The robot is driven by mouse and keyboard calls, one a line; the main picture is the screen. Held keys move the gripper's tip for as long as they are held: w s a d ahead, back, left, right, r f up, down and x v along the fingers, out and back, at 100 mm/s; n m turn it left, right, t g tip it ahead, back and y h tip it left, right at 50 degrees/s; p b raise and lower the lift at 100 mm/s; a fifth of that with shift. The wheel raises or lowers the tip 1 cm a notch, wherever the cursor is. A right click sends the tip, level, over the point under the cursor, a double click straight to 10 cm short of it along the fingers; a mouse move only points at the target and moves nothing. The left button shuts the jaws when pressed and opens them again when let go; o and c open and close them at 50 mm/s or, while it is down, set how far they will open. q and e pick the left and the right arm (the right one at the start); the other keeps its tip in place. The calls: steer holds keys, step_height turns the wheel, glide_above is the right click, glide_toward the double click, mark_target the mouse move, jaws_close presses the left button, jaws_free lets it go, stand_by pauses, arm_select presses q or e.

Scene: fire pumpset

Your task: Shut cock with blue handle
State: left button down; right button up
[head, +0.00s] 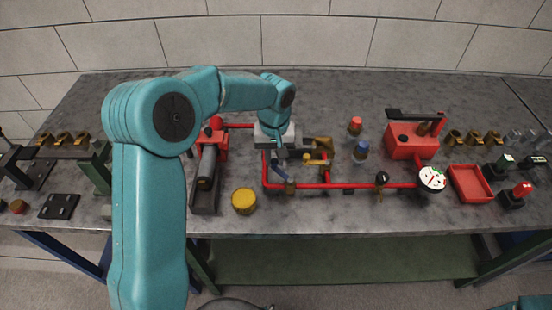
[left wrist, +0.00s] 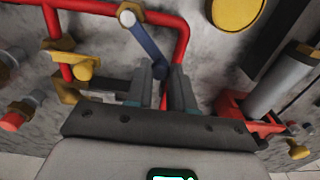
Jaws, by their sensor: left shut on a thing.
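The cock with the blue handle (head: 281,171) sits on the front run of the red pipe, near its left corner. In the left wrist view the blue handle (left wrist: 146,42) runs from its round pivot down between my fingers, at a slant to the pipe. My left gripper (head: 279,153) reaches down over the handle's free end. My right gripper is not in view.
The red pipe (head: 340,186) runs close around the gripper. A yellow-handled cock (head: 316,160) stands just right. A yellow round cap (head: 244,201) lies in front. A red pump with a grey cylinder (head: 207,167) is at left, a gauge (head: 432,178) at right. The table's back is clear.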

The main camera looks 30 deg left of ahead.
arm_select(q)
steer(key=shift+w+d+m+p, duration=0.2)
steer(key=shift+w+d+m, duration=0.35)
steer(key=shift+m, duration=1)
steer(key=shift+w+d+m+p, duration=0.3)
steer(key=shift+w+m, duration=0.4)
steer(key=shift+m, duration=0.8)
steer(key=shift+w+d+m+p, duration=0.15)
steer(key=shift+w+d+m, duration=0.4)
steer(key=shift+m, duration=1)
steer(key=c, duration=1)
jaws_free()
step_height(320, 180, up, 16)
steer(key=shift+r, duration=0.2)
